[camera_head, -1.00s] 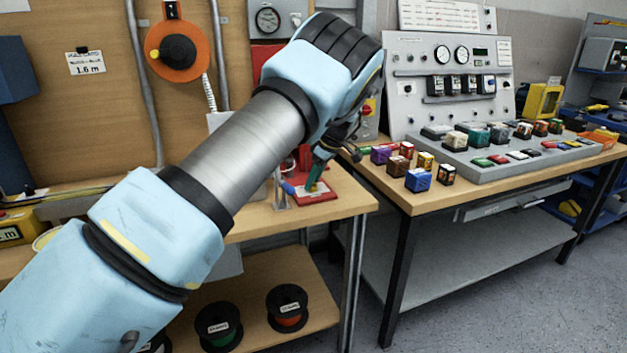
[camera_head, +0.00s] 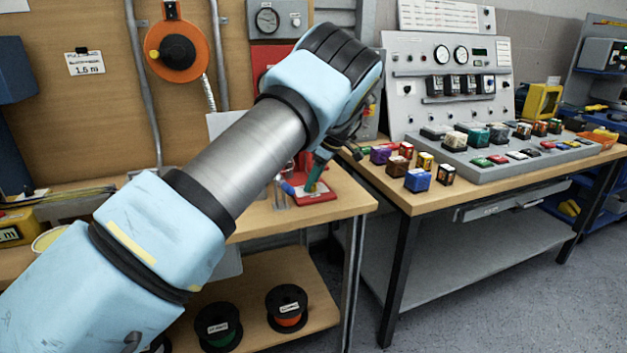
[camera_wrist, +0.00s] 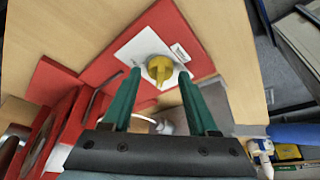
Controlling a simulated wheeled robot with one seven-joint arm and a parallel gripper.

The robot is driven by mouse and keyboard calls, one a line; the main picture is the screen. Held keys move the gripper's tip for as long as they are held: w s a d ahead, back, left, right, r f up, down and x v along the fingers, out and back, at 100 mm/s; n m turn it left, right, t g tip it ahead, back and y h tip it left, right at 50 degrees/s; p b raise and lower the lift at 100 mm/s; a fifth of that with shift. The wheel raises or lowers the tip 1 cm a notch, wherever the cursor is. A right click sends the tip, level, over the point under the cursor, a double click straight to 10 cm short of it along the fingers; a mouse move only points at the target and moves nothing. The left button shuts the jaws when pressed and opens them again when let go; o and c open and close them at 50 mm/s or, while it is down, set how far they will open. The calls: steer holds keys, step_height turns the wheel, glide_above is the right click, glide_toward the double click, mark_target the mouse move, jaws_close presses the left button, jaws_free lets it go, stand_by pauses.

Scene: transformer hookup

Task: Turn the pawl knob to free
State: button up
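A yellow knob (camera_wrist: 160,69) with a raised grip bar sits on a white plate (camera_wrist: 142,46) on a red base (camera_wrist: 108,65) in the wrist view. The red base also shows on the bench in the head view (camera_head: 323,195); the knob cannot be made out there. My gripper (camera_wrist: 160,72) is open, its two green fingers apart. In the wrist view its tips appear on either side of the knob; whether they touch it or are above it I cannot tell. One green finger shows over the red base in the head view (camera_head: 318,170).
Red upright parts (camera_wrist: 62,130) stand beside the base. Colored blocks (camera_head: 418,180) lie on the right-hand bench before a grey panel (camera_head: 410,115). An orange reel (camera_head: 177,52) hangs on the wooden board. Bare wood surrounds the red base on some sides.

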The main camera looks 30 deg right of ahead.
steer(key=shift+o, duration=0.6)
steer(key=shift+r, duration=0.2)
steer(key=s+d+b, duration=0.1)
steer(key=s+d, duration=0.1)
steer(key=s, duration=0.1)
steer(key=s+d+b, duration=0.1)
steer(key=s+d, duration=0.2)
steer(key=s+d+b, duration=0.2)
steer(key=s, duration=0.1)
steer(key=shift+s+d+r, duration=0.35)
steer(key=shift+d, duration=0.05)
